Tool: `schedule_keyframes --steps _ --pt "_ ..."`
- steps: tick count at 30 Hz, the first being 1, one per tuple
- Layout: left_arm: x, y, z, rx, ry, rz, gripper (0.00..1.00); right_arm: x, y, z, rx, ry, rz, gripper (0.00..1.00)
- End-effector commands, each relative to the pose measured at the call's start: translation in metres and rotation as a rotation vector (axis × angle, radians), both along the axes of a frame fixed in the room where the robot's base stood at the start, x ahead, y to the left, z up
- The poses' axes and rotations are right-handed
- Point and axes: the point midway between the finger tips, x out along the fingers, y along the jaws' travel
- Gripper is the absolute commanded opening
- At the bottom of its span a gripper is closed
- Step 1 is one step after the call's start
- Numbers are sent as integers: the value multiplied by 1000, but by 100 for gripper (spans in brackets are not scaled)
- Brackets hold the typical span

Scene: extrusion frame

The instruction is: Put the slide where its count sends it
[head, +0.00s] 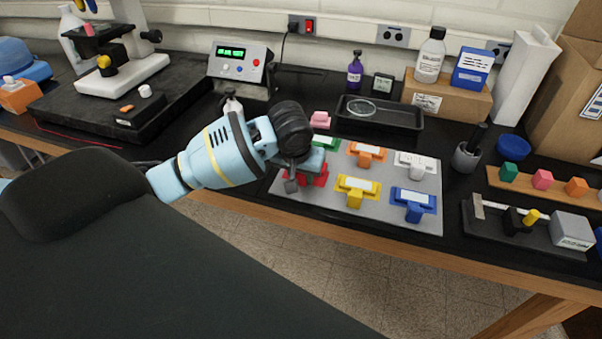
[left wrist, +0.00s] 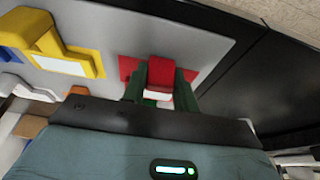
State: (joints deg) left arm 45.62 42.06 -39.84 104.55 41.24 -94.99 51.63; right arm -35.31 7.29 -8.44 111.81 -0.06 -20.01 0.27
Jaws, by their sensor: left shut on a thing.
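My left gripper (head: 297,180) is at the near left corner of a grey board (head: 318,205), over the red holder (head: 322,181). In the left wrist view, the fingers (left wrist: 160,85) are shut on a red block (left wrist: 161,66) at the red holder (left wrist: 127,66). A white patch shows between the fingers. I cannot tell whether the block is fixed to the holder or apart from it. The board also carries green, orange, white, yellow (head: 357,188) and blue (head: 414,201) holders. A lit green display shows on the counter box (head: 262,64); its digits are too small to read. My right gripper is not in view.
A black tray with a glass dish (head: 396,120) stands behind the board. A mortar (head: 466,158) and wooden strip with coloured blocks (head: 575,200) are on the right. A microscope (head: 118,70) stands at the far left. The bench's front edge runs close below the board.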

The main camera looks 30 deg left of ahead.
Motion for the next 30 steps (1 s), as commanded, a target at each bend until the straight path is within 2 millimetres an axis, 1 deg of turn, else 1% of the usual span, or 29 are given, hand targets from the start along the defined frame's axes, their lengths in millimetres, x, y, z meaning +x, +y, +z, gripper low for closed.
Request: schedule_keyframes --steps 3,4,8,9,16,20,23,25,30 --pt "0 0 -3 -1 1 0 6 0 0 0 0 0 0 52" --pt "0 0 -3 -1 0 0 31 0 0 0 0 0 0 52" --pt "0 0 -3 0 1 0 48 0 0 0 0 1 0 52" --pt "0 0 -3 0 1 0 50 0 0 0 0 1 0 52" --pt "0 0 -3 0 0 0 50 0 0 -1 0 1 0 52" --pt "0 0 3 0 -1 0 50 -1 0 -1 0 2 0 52" --pt "-4 -1 13 0 -1 -1 50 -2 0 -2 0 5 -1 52" --pt "-8 -2 24 -1 -2 -2 50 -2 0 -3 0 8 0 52" --pt "-19 -5 59 -1 -4 -2 50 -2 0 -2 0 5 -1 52"
